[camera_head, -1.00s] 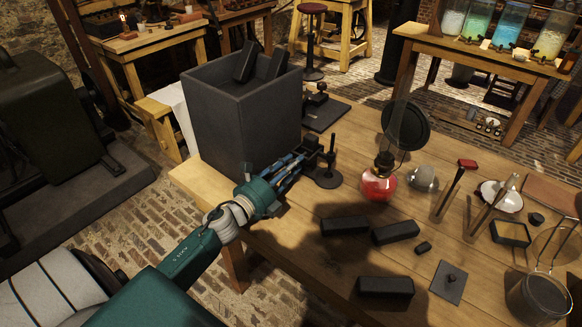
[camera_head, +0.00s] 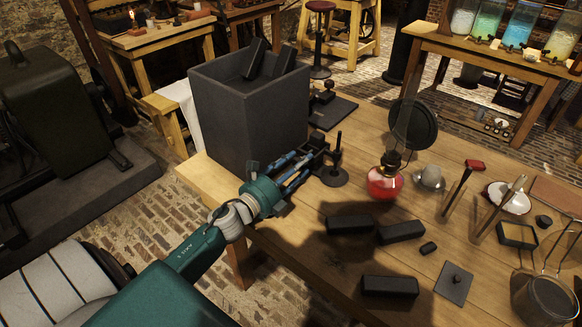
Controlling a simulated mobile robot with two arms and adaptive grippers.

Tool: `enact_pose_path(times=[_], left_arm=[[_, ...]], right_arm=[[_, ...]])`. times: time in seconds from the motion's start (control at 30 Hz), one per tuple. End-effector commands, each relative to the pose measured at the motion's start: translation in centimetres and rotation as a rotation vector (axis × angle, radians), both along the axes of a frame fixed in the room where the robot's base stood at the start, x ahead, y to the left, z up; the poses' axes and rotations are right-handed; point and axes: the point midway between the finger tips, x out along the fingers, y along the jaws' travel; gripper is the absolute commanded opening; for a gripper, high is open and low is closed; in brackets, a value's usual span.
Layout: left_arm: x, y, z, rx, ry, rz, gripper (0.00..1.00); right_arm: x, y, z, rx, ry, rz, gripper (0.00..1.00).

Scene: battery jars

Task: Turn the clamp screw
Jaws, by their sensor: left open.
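My left gripper (camera_head: 316,154) reaches in from the left, low over the table, with its fingers beside a small black stand (camera_head: 334,176) that has a round base and an upright post. The fingers are dark and small here, and whether they touch the stand cannot be told. The gripper is open. I cannot pick out a clamp screw for certain; it may be on this stand or hidden by the fingers. My right gripper is not in view.
A tall grey open box (camera_head: 240,125) stands close behind my left gripper, with black blocks sticking out. A red glass lamp (camera_head: 384,184) stands to the right. Several black blocks lie in front. The wooden table (camera_head: 290,240) is bare near its front left edge.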

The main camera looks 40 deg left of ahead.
Motion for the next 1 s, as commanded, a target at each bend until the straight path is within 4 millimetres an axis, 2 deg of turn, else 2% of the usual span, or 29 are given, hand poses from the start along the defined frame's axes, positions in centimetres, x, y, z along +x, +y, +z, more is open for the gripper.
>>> enact_pose_path(times=[0.17, 0.4, 0.53, 0.7, 1.0], left_arm=[[-2.8, 0.1, -0.2, -0.001, 0.004, 0.000, 0.45], [-8.0, 0.4, -0.2, -0.003, 0.005, -0.001, 0.45], [-10.1, 0.5, -0.2, -0.003, 0.004, -0.002, 0.45], [-11.4, 0.6, -0.1, 0.000, 0.002, -0.005, 0.45], [-11.6, 0.6, -0.1, 0.000, 0.002, -0.004, 0.45]], right_arm=[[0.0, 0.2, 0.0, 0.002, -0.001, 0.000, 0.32], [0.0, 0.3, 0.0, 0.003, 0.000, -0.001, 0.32], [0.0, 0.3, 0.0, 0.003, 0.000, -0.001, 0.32], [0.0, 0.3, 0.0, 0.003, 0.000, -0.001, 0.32], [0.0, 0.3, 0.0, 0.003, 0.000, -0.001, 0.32]])
